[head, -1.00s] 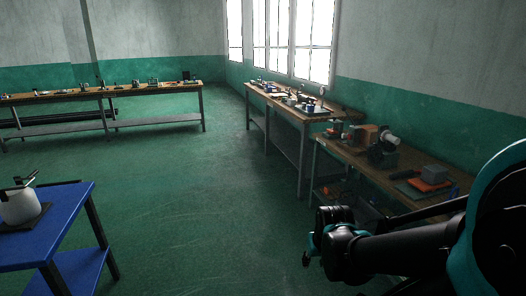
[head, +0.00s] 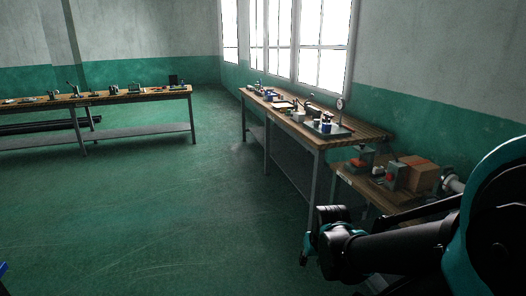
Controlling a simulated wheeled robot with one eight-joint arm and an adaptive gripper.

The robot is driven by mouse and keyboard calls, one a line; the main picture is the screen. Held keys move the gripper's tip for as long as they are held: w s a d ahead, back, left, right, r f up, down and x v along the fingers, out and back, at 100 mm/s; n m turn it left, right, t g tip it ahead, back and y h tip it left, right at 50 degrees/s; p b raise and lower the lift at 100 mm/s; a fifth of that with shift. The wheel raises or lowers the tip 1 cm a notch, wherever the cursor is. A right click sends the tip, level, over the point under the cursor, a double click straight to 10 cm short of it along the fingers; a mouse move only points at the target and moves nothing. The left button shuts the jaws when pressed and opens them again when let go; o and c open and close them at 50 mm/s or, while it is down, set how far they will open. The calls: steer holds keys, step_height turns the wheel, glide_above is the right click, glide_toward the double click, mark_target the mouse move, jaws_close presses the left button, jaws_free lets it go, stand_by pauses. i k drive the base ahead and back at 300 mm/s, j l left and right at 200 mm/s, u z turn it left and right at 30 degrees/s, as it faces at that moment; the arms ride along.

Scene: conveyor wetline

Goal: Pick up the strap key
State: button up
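I cannot make out a strap key in the head view; the small items on the benches are too small to tell apart. My gripper (head: 310,248) hangs at the end of my black and teal arm at the lower right, over the floor and in front of the near right bench. It is apart from every bench. Its fingers are small and dark here, and I cannot tell whether they are open or shut.
A long bench (head: 145,134) with small tools stands along the back left. A wooden workbench (head: 318,141) with many items stands under the windows. A nearer bench (head: 343,178) holds a cardboard box (head: 417,176). The green floor (head: 150,215) is clear.

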mark_target(344, 126)
steer(key=i+z, duration=0.2)
steer(key=i, duration=0.25)
steer(key=i+j+z, duration=0.15)
steer(key=i, duration=0.3)
steer(key=i+j+z, duration=0.2)
steer(key=i, duration=0.2)
